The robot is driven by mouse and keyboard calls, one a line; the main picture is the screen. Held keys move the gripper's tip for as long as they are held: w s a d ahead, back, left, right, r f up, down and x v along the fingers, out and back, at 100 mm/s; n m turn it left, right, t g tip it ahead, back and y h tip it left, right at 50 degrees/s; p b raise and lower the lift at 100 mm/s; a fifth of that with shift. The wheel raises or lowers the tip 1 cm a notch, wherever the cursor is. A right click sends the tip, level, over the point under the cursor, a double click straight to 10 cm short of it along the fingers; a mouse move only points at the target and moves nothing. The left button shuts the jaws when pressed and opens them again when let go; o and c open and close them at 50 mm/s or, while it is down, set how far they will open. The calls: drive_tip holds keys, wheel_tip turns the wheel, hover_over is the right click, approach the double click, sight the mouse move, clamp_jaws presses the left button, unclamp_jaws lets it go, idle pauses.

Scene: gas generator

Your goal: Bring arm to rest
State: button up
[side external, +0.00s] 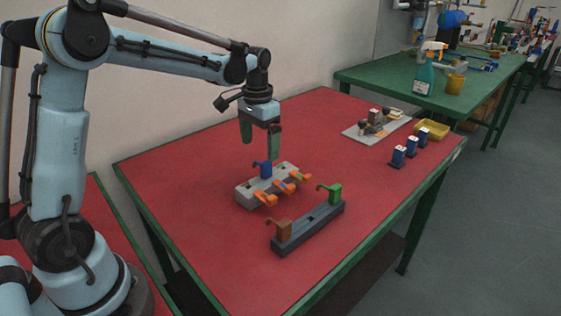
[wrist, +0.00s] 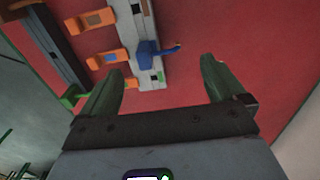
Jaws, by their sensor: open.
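My gripper (side external: 260,146) is open and empty, its two green fingers pointing down above the red table. It hangs just above and behind the grey block (side external: 242,195). In the wrist view my gripper (wrist: 160,82) shows its fingers spread wide, with red tabletop between them. The grey block carries a blue hooked piece (side external: 266,171) and several orange pieces (side external: 266,199). The blue piece (wrist: 149,53) also shows in the wrist view, beyond the fingertips and apart from them.
A dark block (side external: 308,226) with a brown hooked piece (side external: 284,229) and a green one (side external: 335,193) lies nearer the front edge. Small blue-and-white items (side external: 410,147), a yellow tray (side external: 432,130) and a grey plate (side external: 365,132) sit at the far right. The table's left part is clear.

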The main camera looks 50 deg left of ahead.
drive_tip(key=shift+r, duration=0.65)
drive_tip(key=s+d+r+t, duration=0.1)
drive_tip(key=s+d+t, duration=0.2)
drive_tip(key=s+d, duration=0.2)
drive_tip(key=s+d+r+t, duration=0.1)
drive_tip(key=s+d+t, duration=0.3)
drive_tip(key=s, duration=0.5)
drive_tip(key=shift+d, duration=0.35)
